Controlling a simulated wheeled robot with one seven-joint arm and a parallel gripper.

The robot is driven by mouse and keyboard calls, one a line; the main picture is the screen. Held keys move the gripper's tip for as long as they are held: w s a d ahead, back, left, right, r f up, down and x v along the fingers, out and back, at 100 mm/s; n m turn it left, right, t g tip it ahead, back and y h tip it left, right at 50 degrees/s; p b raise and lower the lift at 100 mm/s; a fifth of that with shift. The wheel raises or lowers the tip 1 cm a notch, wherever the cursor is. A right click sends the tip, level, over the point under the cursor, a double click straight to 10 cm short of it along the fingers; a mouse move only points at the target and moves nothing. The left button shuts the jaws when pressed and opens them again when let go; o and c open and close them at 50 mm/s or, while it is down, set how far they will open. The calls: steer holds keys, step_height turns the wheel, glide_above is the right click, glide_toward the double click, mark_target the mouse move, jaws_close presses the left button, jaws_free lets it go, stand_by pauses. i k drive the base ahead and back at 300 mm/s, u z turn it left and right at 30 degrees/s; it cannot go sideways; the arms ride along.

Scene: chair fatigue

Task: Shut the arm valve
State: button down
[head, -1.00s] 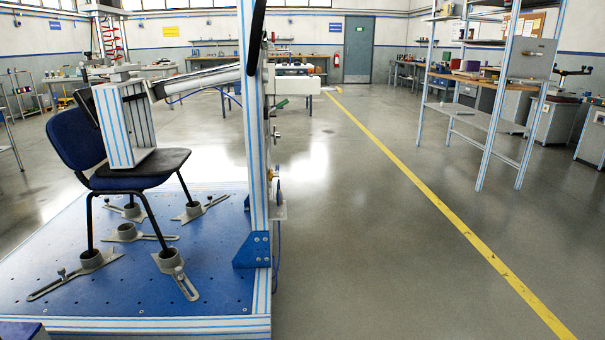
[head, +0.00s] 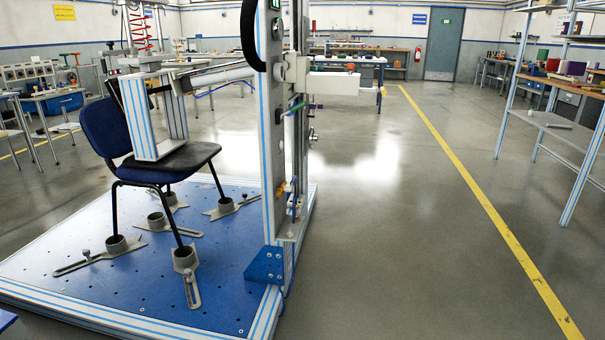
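The chair test rig's tall upright post (head: 270,150) stands at the right side of its blue base plate. A small green lever (head: 297,107) sticks out on the right side of the post, below the white horizontal arm housing (head: 330,82). A round dark fitting (head: 312,135) sits just below it. Lower down are small yellow and blue parts (head: 292,190). These are too small to tell which is the arm valve or how it is set. My gripper is not in view.
A blue chair (head: 108,128) stands in clamps on the rig's base plate (head: 130,310), under a loading frame (head: 137,118). Open grey floor (head: 400,240) with a yellow line (head: 480,210) lies right of the rig. A shelf rack (head: 555,125) stands at the far right.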

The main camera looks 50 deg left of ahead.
mark_target(293, 183)
steer(key=u, duration=0.5)
steer(key=i, duration=1.5)
steer(key=u, duration=1.85)
steer(key=i, duration=0.75)
steer(key=u, duration=0.9)
